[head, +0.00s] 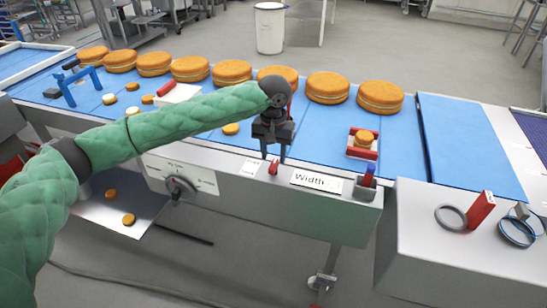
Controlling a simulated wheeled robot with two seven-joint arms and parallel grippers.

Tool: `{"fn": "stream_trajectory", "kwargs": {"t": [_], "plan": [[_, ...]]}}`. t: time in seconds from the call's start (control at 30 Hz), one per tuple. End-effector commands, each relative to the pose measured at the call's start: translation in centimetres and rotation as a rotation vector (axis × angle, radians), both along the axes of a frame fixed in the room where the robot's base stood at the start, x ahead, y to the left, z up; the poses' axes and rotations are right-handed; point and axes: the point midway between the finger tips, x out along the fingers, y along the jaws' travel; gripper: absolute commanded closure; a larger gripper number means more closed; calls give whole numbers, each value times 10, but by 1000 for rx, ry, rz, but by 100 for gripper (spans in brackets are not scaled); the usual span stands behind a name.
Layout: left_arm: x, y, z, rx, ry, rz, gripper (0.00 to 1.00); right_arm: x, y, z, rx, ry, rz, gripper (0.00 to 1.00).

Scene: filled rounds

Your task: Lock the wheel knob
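No part is plainly marked as the wheel knob. A small red knob (273,168) stands on the conveyor's front panel, left of the "Width" label (317,180). My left gripper (273,157) points down just above this red knob, its two fingers apart with nothing seen between them. A round dial knob (180,188) is on the panel's left part. A caster wheel (321,283) is low under the conveyor. My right gripper is not in view.
The blue conveyor belt (405,150) carries a row of large orange-brown filled rounds (328,87) and several small ones. A blue clamp-like frame (77,84) stands at left. A grey cabinet (460,265) at right holds a red block (481,210) and rings.

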Motion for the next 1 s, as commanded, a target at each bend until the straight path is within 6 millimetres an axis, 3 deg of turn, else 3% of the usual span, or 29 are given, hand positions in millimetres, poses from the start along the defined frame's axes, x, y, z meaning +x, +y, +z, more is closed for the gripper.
{"fn": "stream_trajectory", "kwargs": {"t": [0.3,0.6,0.8,1.0], "plan": [[0,0,-29,-1,-1,0,60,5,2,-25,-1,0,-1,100],[0,0,-32,-1,-1,0,60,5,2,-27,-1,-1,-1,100],[0,0,-32,-2,-2,0,97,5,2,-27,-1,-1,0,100],[0,0,-31,-2,-2,-4,100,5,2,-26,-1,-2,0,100]]}}
